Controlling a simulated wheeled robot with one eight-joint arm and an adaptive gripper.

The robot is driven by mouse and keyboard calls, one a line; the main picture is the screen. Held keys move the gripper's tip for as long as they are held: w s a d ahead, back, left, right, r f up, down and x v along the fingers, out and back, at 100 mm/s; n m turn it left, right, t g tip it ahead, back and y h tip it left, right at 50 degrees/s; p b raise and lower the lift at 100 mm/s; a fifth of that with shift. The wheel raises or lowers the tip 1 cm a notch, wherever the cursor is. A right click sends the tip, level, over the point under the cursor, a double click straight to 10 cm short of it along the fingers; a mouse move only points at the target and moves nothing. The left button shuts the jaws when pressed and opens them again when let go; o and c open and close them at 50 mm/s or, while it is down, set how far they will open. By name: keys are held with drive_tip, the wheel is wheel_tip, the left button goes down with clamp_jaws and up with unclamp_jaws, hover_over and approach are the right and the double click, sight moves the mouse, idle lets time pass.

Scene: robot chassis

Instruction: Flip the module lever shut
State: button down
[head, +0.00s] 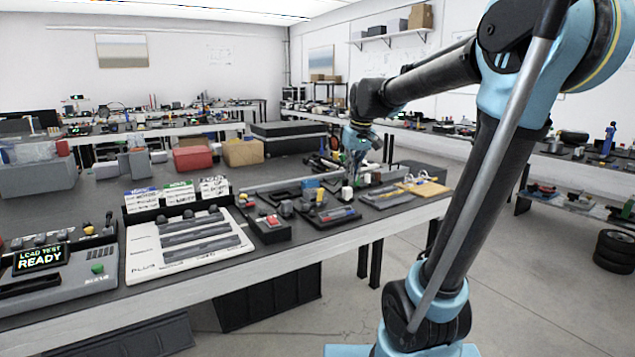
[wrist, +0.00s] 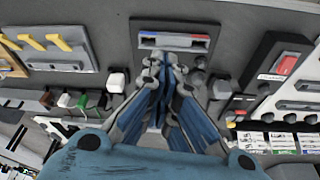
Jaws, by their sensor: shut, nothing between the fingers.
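My gripper (head: 354,172) is over the far right part of the workbench in the head view. In the wrist view my gripper (wrist: 163,72) is shut and empty, its blue-grey fingers pressed together. The fingertips sit just in front of a dark module (wrist: 198,44) with a light slot and a red and blue strip; whether they touch it I cannot tell. A white-capped switch (wrist: 117,82) stands left of the fingers, and dark knobs (wrist: 198,78) stand on the right. Which part is the module lever is unclear, and the fingers may hide it.
A red rocker switch (wrist: 286,63) on a dark box is at the right of the wrist view. Yellow levers (wrist: 62,42) are at the left. In the head view, a white tray (head: 140,262) with grey bars and a test unit (head: 45,285) stand on the left of the bench.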

wheel_tip(320, 180, up, 4)
drive_tip(key=n, duration=0.2)
hover_over(320, 195)
drive_tip(key=w+a, duration=0.1)
drive_tip(key=w, duration=0.1)
drive_tip(key=shift+w+a+r+y, duration=0.1)
drive_tip(key=shift+w+r+y, duration=0.1)
drive_tip(key=shift+y, duration=0.2)
drive_tip(key=shift+f, duration=0.15)
drive_tip(key=x, duration=0.9)
drive_tip(key=shift+w+f, duration=0.2)
drive_tip(key=shift+f, duration=0.2)
drive_tip(key=shift+s+d+f, duration=0.35)
drive_tip(key=shift+s+f, duration=0.05)
drive_tip(key=shift+s, duration=0.15)
drive_tip(key=shift+s+d+f, duration=0.35)
drive_tip(key=shift+s+f, duration=0.05)
drive_tip(key=shift+s, duration=0.1)
drive_tip(key=shift+s+d+f, duration=0.25)
drive_tip(key=shift+s, duration=0.15)
drive_tip(key=shift+s+a, duration=0.1)
drive_tip(key=shift+s, duration=0.05)
drive_tip(key=shift+d+t, duration=0.25)
drive_tip(key=shift+t, duration=0.05)
drive_tip(key=shift+s, duration=0.15)
